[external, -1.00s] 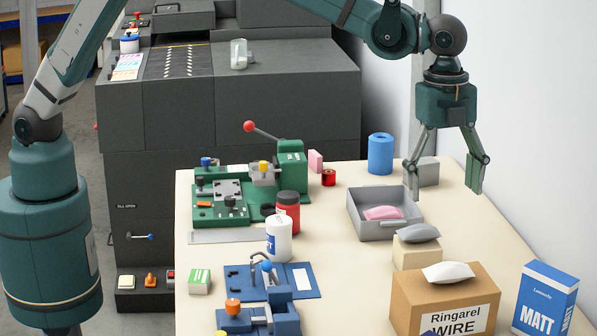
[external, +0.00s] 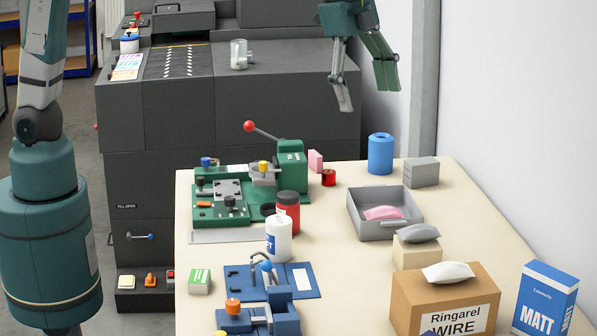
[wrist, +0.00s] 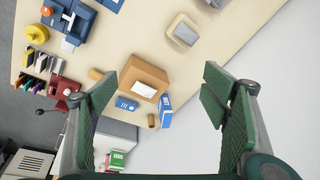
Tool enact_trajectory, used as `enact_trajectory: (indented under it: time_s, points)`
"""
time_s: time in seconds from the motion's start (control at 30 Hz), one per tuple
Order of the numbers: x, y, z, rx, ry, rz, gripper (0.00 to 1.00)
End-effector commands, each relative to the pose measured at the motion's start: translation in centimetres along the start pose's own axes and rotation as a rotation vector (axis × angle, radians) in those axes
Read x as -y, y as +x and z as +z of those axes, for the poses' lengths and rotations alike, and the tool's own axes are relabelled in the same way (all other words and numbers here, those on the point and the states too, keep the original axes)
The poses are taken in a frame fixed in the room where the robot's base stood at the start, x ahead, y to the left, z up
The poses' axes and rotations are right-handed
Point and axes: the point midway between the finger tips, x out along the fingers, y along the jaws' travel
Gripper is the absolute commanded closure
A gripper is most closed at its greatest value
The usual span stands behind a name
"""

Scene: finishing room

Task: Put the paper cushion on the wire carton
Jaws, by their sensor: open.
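The wire carton (external: 443,305) is a brown box lettered "Ringarel WIRE" at the front right of the table. A white, pillow-shaped paper cushion (external: 447,272) lies on its top. The wrist view also shows the carton (wrist: 148,72) with the white cushion (wrist: 143,89) on it. My gripper (external: 366,97) is open and empty, high above the far end of the table and well apart from the carton. In the wrist view its two green finger pads stand wide apart with nothing between them.
A grey cushion (external: 418,232) lies on a beige block (external: 416,256) behind the carton. A pink cushion (external: 383,213) lies in a grey tray (external: 372,233). A blue MATT box (external: 545,298) stands right of the carton; blue and green machines stand left.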

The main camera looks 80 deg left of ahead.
Motion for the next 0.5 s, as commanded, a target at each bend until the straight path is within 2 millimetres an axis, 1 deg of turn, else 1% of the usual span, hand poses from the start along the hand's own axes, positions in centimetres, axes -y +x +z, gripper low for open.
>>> enact_trajectory:
  time_s: [0.03, 0.1, 0.3, 0.5]
  points:
    - [-0.2, -0.7, 1.2, -0.005, -0.023, -0.007, 0.26]
    - [-0.4, -1.6, 2.7, -0.015, -0.057, -0.018, 0.26]
    - [-1.1, -3.8, 6.8, -0.042, -0.153, -0.046, 0.26]
    - [-2.2, -5.5, 10.9, -0.070, -0.248, -0.073, 0.26]
